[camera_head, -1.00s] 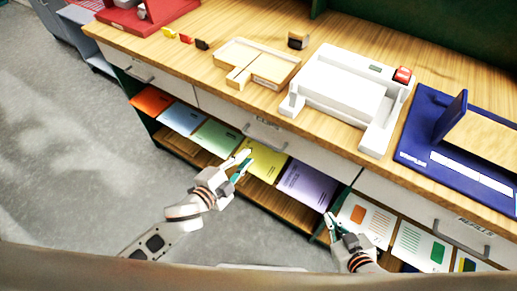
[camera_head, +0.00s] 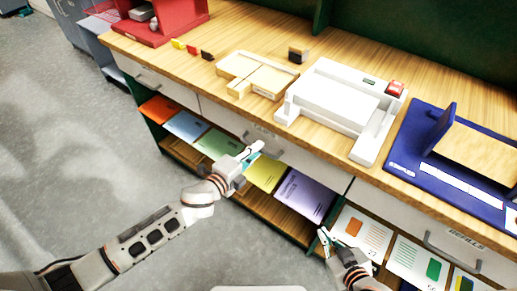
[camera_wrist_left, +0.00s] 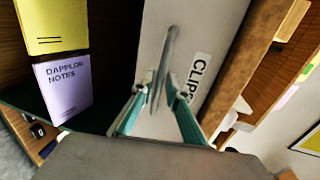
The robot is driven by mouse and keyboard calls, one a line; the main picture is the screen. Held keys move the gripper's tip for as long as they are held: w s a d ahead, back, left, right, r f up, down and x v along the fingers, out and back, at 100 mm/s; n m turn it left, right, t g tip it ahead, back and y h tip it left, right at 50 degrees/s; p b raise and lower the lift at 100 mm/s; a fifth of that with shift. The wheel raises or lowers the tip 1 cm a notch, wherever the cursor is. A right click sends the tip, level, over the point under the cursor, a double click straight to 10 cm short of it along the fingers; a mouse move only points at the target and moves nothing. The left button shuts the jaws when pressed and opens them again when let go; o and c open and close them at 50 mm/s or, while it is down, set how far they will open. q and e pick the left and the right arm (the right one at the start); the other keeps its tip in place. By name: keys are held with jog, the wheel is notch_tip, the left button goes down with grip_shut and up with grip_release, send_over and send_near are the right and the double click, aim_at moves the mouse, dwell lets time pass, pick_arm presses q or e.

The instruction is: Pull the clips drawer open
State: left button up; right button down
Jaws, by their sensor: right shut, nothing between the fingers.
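The clips drawer (camera_head: 315,157) is the pale middle drawer front under the wooden tabletop, and it looks closed. In the left wrist view its front (camera_wrist_left: 205,40) carries a label reading CLIPS and a grey bar handle (camera_wrist_left: 167,58). My left gripper (camera_head: 256,150) is at this drawer front and partly hides the handle in the head view. In the left wrist view its teal fingers (camera_wrist_left: 162,88) are apart, with the near part of the handle between the tips. A firm hold does not show. My right gripper (camera_head: 325,240) is shut and empty, low before the right-hand shelf.
Coloured booklets, including a purple one (camera_head: 305,196), lie on the open shelf below the drawer. A refills drawer (camera_head: 430,228) is to the right. A white machine (camera_head: 335,103), a wooden tray (camera_head: 252,72) and a blue board (camera_head: 412,160) stand on the tabletop.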

pick_arm(q)
jog(key=shift+x, duration=0.8)
pick_arm(e)
jog(key=shift+f, duration=0.15)
pick_arm(q)
grip_shut()
jog(key=shift+s, duration=0.1)
